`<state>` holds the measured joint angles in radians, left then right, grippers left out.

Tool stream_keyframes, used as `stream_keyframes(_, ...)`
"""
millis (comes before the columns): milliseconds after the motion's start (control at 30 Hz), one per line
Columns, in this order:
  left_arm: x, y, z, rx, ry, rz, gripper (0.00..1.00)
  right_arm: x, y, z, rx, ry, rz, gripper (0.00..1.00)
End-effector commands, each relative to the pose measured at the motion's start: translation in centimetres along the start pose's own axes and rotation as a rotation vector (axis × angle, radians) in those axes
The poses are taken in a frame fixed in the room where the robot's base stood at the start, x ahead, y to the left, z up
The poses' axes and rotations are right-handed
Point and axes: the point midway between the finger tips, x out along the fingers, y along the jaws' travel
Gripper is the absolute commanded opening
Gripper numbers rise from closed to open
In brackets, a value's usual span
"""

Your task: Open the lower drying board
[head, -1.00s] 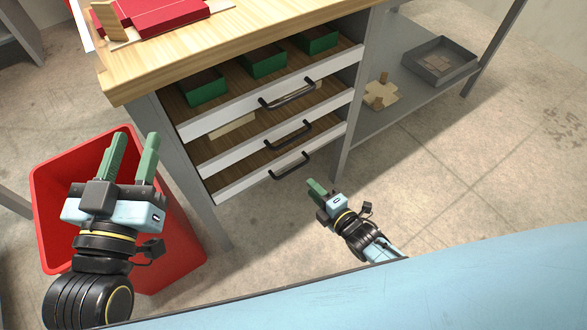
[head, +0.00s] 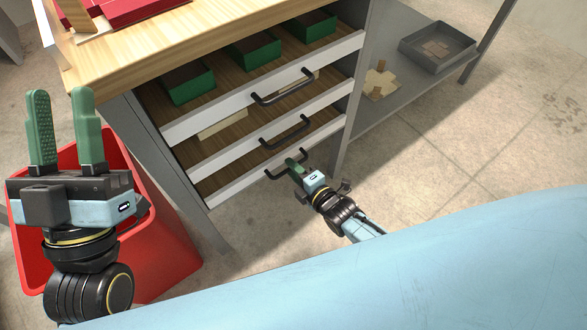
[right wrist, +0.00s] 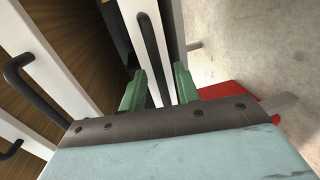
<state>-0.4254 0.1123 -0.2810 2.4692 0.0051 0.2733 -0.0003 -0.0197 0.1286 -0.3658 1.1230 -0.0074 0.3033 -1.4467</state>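The lower drying board (head: 235,186) is the lowest of three white-fronted boards in the grey cabinet. Its black bar handle (head: 272,175) is partly covered by my right gripper (head: 297,162) in the head view. In the right wrist view a black handle (right wrist: 150,45) stands between the green fingers of my right gripper (right wrist: 158,86), in front of a white board front (right wrist: 172,30). The fingers are apart, with the handle not clamped. My left gripper (head: 63,105) is open and empty, raised at the left above a red bin.
The upper (head: 220,113) and middle (head: 235,151) boards have black handles too. Green trays (head: 190,86) sit on the upper one. The red bin (head: 165,255) stands left of the cabinet. A grey shelf with a tray (head: 437,48) is at the right. Floor in front is clear.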

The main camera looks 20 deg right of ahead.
Motion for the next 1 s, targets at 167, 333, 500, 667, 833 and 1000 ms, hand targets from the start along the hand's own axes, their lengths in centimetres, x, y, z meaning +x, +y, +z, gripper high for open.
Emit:
stream_keyframes(167,0.0,0.0,0.0,0.0,-0.001,0.0,0.36,0.0,0.0,0.0,0.0,0.0,0.001,0.19)
stream_keyframes(333,0.0,0.0,0.0,0.0,-0.001,0.0,0.36,0.0,0.0,0.0,0.001,0.0,0.001,0.0)
stream_keyframes(500,0.0,0.0,0.0,0.001,-0.001,-0.001,0.36,0.0,0.0,0.0,0.001,0.0,0.001,0.0)
stream_keyframes(667,0.1,0.0,0.0,0.0,-0.002,-0.001,0.36,-0.1,0.0,0.0,0.0,0.0,0.0,0.0)
stream_keyframes(833,0.3,0.0,0.3,0.0,-0.034,-0.001,0.36,-0.7,-0.1,-0.1,0.0,0.006,-0.001,0.0)
stream_keyframes(1000,0.3,0.0,1.3,-0.001,-0.142,-0.003,0.36,-2.4,-0.4,-0.4,-0.004,0.022,-0.003,0.0)
